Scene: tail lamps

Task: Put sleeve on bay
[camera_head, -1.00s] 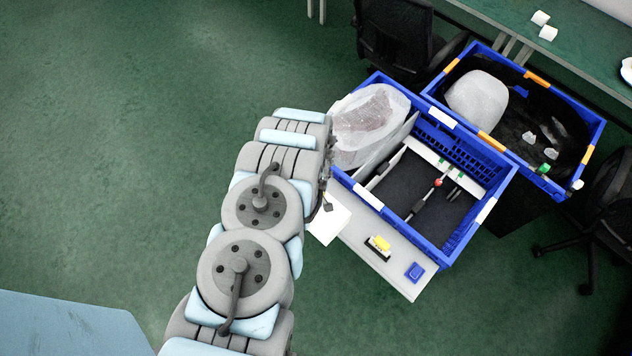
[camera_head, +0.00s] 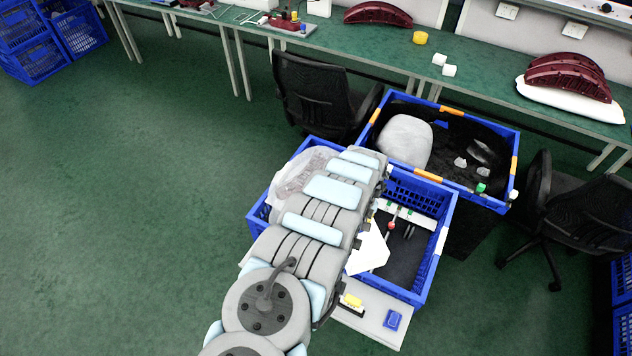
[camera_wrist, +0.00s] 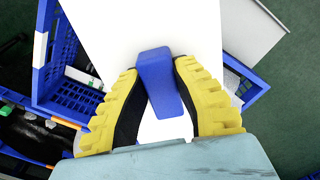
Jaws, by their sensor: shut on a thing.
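My gripper (camera_wrist: 158,82), with its yellow and black fingers, is shut on a blue block-like grip in the wrist view. This grip lies against a flat white sheet, which I take as the sleeve (camera_wrist: 170,25). In the head view the sleeve (camera_head: 369,252) hangs beside the end of my arm, over the near blue crate; my fingers are hidden there. That crate (camera_head: 437,250) has a dark-floored compartment (camera_head: 405,262), perhaps the bay, with a red-knobbed rod. I cannot tell whether the sleeve touches the crate.
A clear bag (camera_head: 297,180) fills the near crate's left part. A grey ledge with a yellow block (camera_head: 352,302) and a blue block (camera_head: 392,320) is at its front. A second blue crate (camera_head: 515,150) stands behind. Black chairs (camera_head: 320,95) stand close by.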

